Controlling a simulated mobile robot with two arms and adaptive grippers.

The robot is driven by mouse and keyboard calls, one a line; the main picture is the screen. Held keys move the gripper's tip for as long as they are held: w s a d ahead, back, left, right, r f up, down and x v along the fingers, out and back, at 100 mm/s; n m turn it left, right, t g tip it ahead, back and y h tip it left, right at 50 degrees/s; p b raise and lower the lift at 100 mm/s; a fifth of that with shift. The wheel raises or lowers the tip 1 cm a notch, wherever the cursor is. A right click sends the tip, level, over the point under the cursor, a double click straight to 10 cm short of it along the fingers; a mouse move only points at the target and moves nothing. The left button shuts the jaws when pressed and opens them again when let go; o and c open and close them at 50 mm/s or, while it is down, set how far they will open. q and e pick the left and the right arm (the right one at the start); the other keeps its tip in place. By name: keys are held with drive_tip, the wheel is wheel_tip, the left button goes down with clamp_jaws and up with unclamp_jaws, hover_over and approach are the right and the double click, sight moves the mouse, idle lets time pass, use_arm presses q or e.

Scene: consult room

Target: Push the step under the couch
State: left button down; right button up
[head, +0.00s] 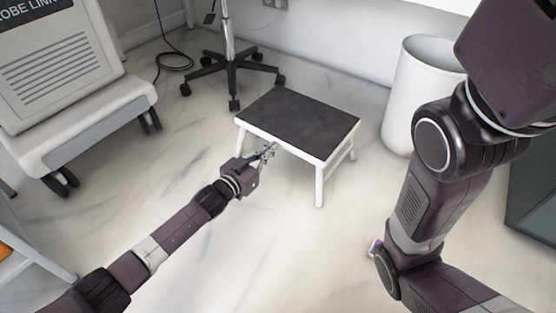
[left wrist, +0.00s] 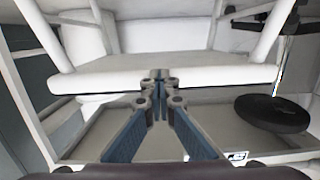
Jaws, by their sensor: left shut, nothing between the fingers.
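The step (head: 300,118) is a low stool with a dark grey top, white rim and white legs. It stands upright on the floor in the middle of the head view. My left gripper (head: 268,151) is shut and empty at its near edge. In the left wrist view, the shut fingertips (left wrist: 161,76) meet the step's white rim (left wrist: 220,76); I cannot tell whether they touch it. My right gripper is out of view; only its arm shows at the right. I cannot make out the couch for certain in either view.
A wheeled stool base (head: 232,72) stands behind the step, to the left. A white bin (head: 406,90) stands to its right. A wheeled machine (head: 70,95) is at the left. A dark box-like thing (head: 535,190) is at the right. The floor before the step is clear.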

sight(277, 141)
use_arm(q)
drive_tip(key=shift+r+b+x, duration=0.15)
drive_tip(key=shift+b+x, duration=0.9)
drive_tip(key=shift+x, duration=0.6)
drive_tip(key=shift+r+b+x, duration=0.2)
drive_tip(key=shift+b+x, duration=0.8)
drive_tip(key=shift+x, duration=0.65)
drive_tip(key=shift+w+d+r, duration=0.15)
drive_tip(key=shift+w+d, duration=0.1)
drive_tip(key=shift+s+a+r+p, duration=0.1)
drive_tip(key=shift+s+a+p, duration=0.15)
drive_tip(key=shift+p, duration=0.1)
drive_tip(key=p+v, duration=0.3)
drive_tip(key=shift+s+a, duration=0.1)
drive_tip(key=shift+s+a+f+p, duration=0.2)
drive_tip(key=shift+s+a+p, duration=0.1)
drive_tip(key=shift+s+p, duration=0.15)
drive_tip(key=shift+s+a+f+p, duration=0.15)
drive_tip(key=shift+s+a+p, duration=0.2)
drive_tip(key=shift+s, duration=0.1)
